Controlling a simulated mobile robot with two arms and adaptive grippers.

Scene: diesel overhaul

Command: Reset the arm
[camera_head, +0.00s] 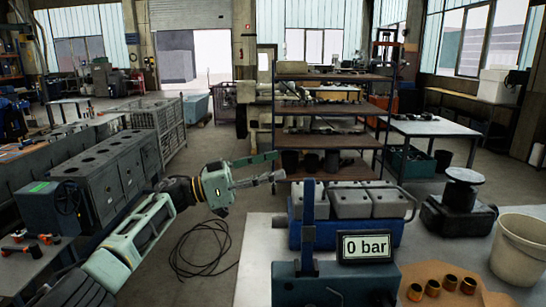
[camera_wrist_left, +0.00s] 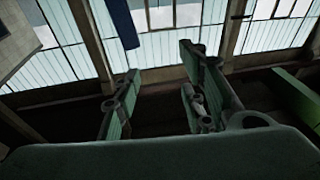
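My left arm (camera_head: 140,232) reaches in from the lower left of the head view. Its gripper (camera_head: 278,166) is held up in the air, over the gap between the left bench and the front table. In the left wrist view, the two fingers of the left gripper (camera_wrist_left: 160,72) stand apart with nothing between them; behind them are windows and a dark wall. My right arm and gripper are not in view.
A shelf rack (camera_head: 328,141) stands behind. A cable (camera_head: 200,262) lies on the floor.

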